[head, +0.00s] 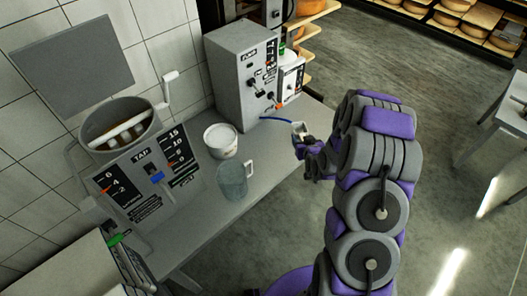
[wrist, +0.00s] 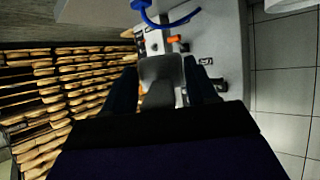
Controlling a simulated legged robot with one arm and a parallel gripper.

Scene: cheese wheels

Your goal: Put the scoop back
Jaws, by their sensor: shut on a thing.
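My gripper (head: 303,143) is above the right edge of the counter, in front of the grey control box. In the wrist view its dark fingers (wrist: 163,95) are shut on a grey scoop-like piece (wrist: 160,70), which I take to be the scoop. In the head view a small pale part of the scoop (head: 299,129) shows at the fingertips. A thin curved blue piece (head: 276,119) extends left from there; it also shows in the wrist view (wrist: 165,18). I cannot tell whether it is joined to the scoop.
The grey control box (head: 235,75) stands at the counter's back. A white tub (head: 221,141) and a clear jug (head: 232,180) stand on the counter (head: 262,160). A vat (head: 120,128) with a panel is at left.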

